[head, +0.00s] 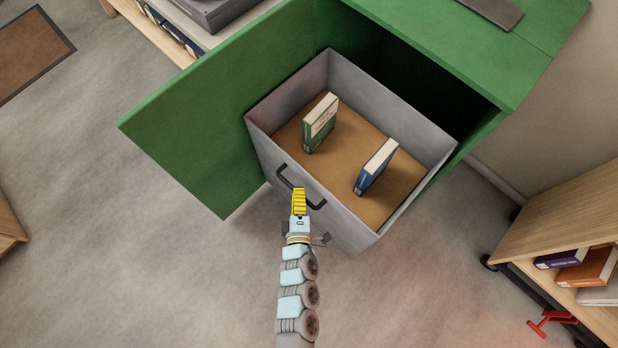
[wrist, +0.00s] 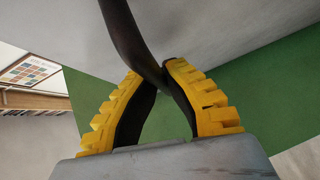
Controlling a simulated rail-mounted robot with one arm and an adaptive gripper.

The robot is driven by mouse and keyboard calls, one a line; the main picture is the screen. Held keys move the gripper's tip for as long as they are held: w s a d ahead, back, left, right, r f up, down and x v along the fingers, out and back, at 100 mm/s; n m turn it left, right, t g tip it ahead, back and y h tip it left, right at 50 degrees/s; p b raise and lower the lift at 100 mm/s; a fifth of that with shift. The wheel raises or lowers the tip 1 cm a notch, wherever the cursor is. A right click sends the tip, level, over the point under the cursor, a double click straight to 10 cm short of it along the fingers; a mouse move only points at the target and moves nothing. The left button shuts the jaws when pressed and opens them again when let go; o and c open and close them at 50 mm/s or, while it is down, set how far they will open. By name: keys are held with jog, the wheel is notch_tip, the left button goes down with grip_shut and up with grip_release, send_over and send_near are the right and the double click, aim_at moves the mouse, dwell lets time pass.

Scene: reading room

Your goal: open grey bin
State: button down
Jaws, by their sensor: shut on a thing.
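The grey bin (head: 350,218) is a drawer-like box pulled out of a green cabinet (head: 430,45). Its inside with a brown floor (head: 340,165) is visible from above. A green book (head: 319,124) and a blue book (head: 376,167) stand upright in it. A dark bar handle (head: 283,178) is on the bin's front face. My gripper (head: 299,192) is at the handle, with its yellow fingers shut on it. In the wrist view, the dark handle (wrist: 135,40) passes between the yellow fingertips (wrist: 158,78), in front of the grey front face.
The green cabinet door (head: 215,105) stands open to the left of the bin. A wooden shelf cart (head: 565,215) with books stands at the right. A low shelf (head: 170,40) is at the upper left. The floor (head: 150,270) in front is clear.

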jog(key=shift+s+a+f, duration=0.2)
jog(key=shift+s+a, duration=0.65)
jog(key=shift+s, duration=0.1)
jog(key=c, duration=1.1)
grip_release()
jog(key=shift+a, duration=0.15)
jog(key=shift+r, duration=0.1)
jog(key=s, duration=0.4)
jog(key=s+r, duration=0.1)
jog(key=s, duration=0.6)
jog(key=shift+s+d+r, duration=0.25)
jog(key=shift+s+r, duration=0.15)
